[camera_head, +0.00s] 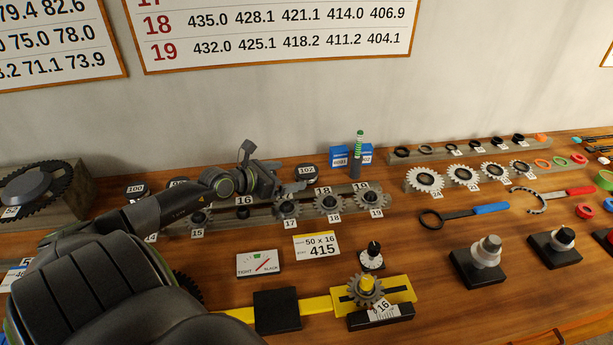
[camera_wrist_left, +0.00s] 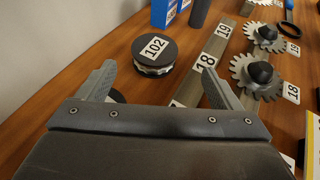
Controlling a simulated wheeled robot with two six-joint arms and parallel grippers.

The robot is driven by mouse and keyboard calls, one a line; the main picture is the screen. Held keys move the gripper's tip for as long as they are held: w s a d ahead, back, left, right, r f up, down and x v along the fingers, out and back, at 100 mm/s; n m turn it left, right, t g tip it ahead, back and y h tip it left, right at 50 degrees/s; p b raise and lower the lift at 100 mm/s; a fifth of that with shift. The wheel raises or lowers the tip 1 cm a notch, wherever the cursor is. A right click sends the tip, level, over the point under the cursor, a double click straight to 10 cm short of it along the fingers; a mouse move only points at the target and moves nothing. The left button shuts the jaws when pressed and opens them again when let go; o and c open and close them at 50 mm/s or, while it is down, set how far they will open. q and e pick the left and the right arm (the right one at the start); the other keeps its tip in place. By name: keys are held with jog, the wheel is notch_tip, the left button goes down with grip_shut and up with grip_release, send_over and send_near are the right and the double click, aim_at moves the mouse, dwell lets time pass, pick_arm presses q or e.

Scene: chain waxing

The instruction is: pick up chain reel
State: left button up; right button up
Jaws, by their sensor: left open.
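Chain reels are dark round discs with number labels along the back of the bench. The reel labelled 102 (camera_head: 307,174) stands near the back wall. In the left wrist view, reel 102 (camera_wrist_left: 154,54) lies ahead of my gripper, roughly between the lines of its two fingers. Reel 100 (camera_head: 136,189) is farther left, and another reel is partly hidden behind my arm. My left gripper (camera_head: 289,180) is open and empty, just left of reel 102; it also shows in the left wrist view (camera_wrist_left: 163,83). My right gripper is not in view.
A numbered rail with sprockets (camera_head: 329,201) runs just in front of the reels. Blue boxes (camera_head: 340,159) and a green-topped tube (camera_head: 359,147) stand right of reel 102. A yellow fixture (camera_head: 401,290) with a sprocket is in front. Tools and white sprockets lie right.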

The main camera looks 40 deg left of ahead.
aim_at(305, 171)
pick_arm(q)
jog(key=shift+x, duration=1.05)
jog(key=shift+a+x, duration=0.2)
jog(key=shift+x, duration=1.1)
jog(key=shift+a+x, duration=0.25)
jog(key=shift+x, duration=1.1)
jog(key=shift+r, duration=0.1)
jog(key=c, duration=1.4)
